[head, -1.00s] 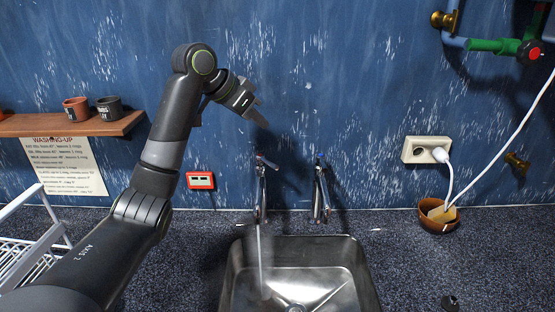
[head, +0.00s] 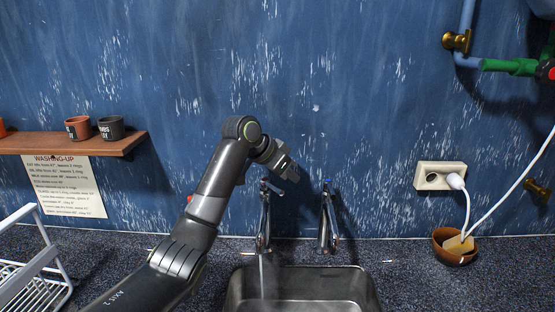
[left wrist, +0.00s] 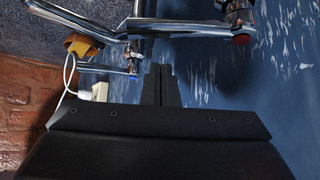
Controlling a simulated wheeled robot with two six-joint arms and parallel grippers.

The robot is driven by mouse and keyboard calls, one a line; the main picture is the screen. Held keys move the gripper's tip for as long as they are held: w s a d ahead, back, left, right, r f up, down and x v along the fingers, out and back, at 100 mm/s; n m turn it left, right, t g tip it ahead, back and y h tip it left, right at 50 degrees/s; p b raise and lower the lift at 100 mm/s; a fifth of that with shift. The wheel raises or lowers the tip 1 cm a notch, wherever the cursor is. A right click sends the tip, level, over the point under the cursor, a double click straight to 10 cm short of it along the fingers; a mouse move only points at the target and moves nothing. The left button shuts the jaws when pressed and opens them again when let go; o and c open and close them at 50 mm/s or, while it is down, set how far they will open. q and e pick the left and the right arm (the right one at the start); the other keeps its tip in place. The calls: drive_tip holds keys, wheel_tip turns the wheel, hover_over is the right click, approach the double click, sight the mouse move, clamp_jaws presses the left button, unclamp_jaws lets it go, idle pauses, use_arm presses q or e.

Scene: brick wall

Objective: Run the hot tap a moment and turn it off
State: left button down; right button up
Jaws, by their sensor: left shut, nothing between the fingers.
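The left chrome tap (head: 264,222) stands behind the sink, and a thin stream of water (head: 261,275) falls from it. In the left wrist view the nearer tap lever (left wrist: 190,28) ends in a red cap (left wrist: 241,39), so it is the hot one. The right chrome tap (head: 327,220) stands beside it; its lever has a blue tip (left wrist: 133,76) in the left wrist view. My left gripper (head: 291,173) is just above the hot tap's lever. Its fingers (left wrist: 160,85) are shut and empty; contact with the lever is unclear. My right gripper is out of view.
The steel sink (head: 240,292) lies below the taps. A socket with a white plug (head: 440,176) and a brown bowl (head: 455,256) are at right. A white dish rack (head: 35,275) and a shelf with pots (head: 70,144) are at left. The counter between sink and bowl is mostly clear.

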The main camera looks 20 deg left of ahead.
use_arm(q)
drive_tip(key=shift+s+a+f+p, duration=0.2)
drive_tip(key=shift+s+a+p, duration=0.1)
drive_tip(key=shift+s+a, duration=0.4)
drive_tip(key=shift+s+a+f+p, duration=0.25)
drive_tip(key=shift+s+a, duration=0.25)
drive_tip(key=shift+s, duration=0.4)
drive_tip(key=shift+a+r, duration=0.1)
drive_tip(key=shift+a, duration=0.1)
